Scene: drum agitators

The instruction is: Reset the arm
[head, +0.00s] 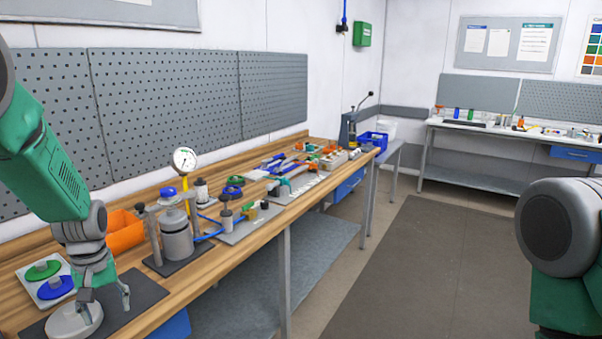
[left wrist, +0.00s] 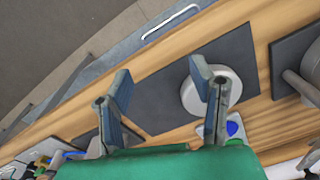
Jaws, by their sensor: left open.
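My left arm comes in from the left in the head view. My left gripper (head: 106,300) points down over the near left end of the wooden workbench (head: 235,262). It is open, with nothing between its fingers. A round pale grey disc (head: 76,321) sits on a dark mat (head: 140,294) beside the fingers. In the left wrist view the open fingers of the gripper (left wrist: 160,82) spread over the bench. The disc (left wrist: 228,92) shows there partly behind one finger; contact cannot be told. My right gripper is out of view; only part of my right arm shows at the right edge.
A white tray with green and blue round parts (head: 45,282), an orange bin (head: 123,232) and a press-like stand with a gauge (head: 184,161) are near the left gripper. Several tools lie farther along the bench. The floor (head: 415,270) at centre right is clear.

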